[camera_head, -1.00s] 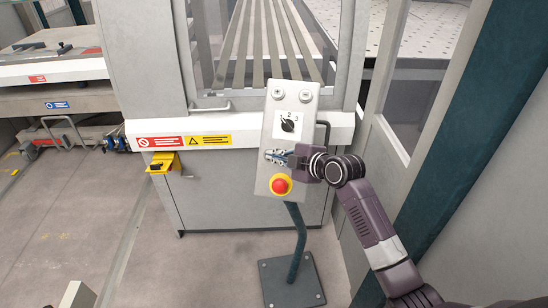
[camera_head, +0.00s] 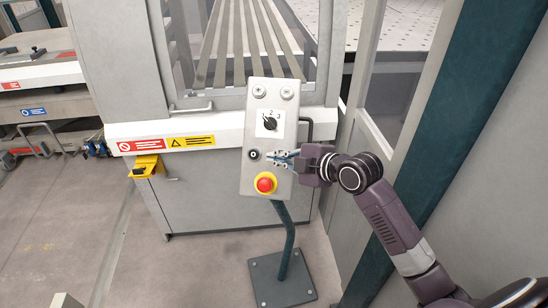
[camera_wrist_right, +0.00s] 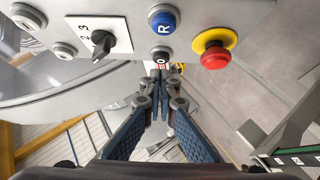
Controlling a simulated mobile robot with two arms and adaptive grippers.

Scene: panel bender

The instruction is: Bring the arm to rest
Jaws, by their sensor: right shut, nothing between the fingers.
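My right gripper (camera_head: 278,158) is in front of the grey control panel (camera_head: 256,100), at the height of its lower buttons. Its fingers are shut with nothing between them. In the right wrist view the closed fingertips (camera_wrist_right: 160,78) point at the panel's edge, near a black button (camera_wrist_right: 159,55) marked O and a blue button (camera_wrist_right: 163,20) marked R. I cannot tell whether the fingertips touch the panel. My left gripper is not in view.
The panel carries a selector knob (camera_head: 269,123) and a red emergency stop (camera_head: 265,184) on a yellow ring, just below the gripper. It stands on a dark post (camera_head: 288,240) with a floor plate. A dark green column (camera_head: 440,140) rises right of my arm.

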